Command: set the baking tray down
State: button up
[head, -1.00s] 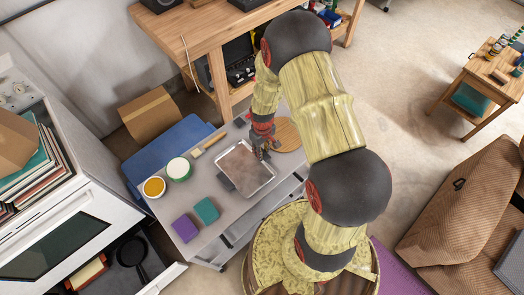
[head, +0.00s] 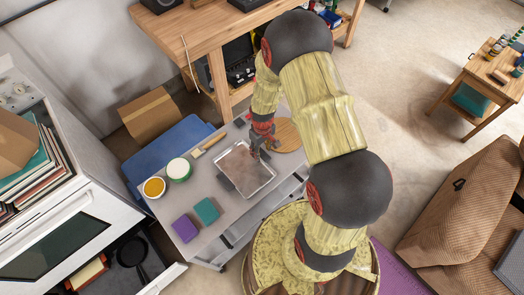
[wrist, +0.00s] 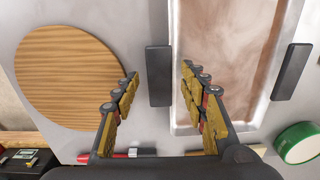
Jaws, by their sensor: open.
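The baking tray (head: 246,171) is a shallow metal pan with a brownish inside and a dark grip at each end. It lies on the grey cart top. In the wrist view the tray (wrist: 225,60) fills the right half, with one dark grip (wrist: 158,75) between my fingertips and the other at its far side. My gripper (wrist: 158,80) is open, its fingers on either side of the near grip in the picture, empty. In the head view my gripper (head: 262,150) is over the tray's upper right edge. I cannot tell if a finger touches the tray.
The cart top (head: 222,220) also holds a round wooden board (head: 288,136), a green-rimmed white tub (head: 179,169), an orange-filled bowl (head: 154,187), a brush (head: 208,146), a purple block (head: 185,229) and a teal block (head: 206,210). A wooden workbench (head: 190,30) stands behind.

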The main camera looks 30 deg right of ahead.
jog(key=s+a+r+t+p, duration=0.1)
jog(key=a+r, duration=0.1)
jog(key=r, duration=1.4)
jog(key=s+a+r+t, duration=0.1)
jog(key=a+r+t, duration=0.15)
jog(key=r, duration=1.35)
jog(key=s+a+r+m+t, duration=0.1)
jog(key=s+a+r, duration=0.1)
jog(key=s+r, duration=0.4)
jog(key=s+a+r+m+t, duration=0.1)
jog(key=s+a+r, duration=0.2)
jog(key=s+r, duration=0.4)
jog(key=shift+s+r, duration=0.25)
jog(key=shift+s, duration=0.15)
notch_tip(320, 180, down, 9)
jog(key=b, duration=0.9)
jog(key=shift+f, duration=0.15)
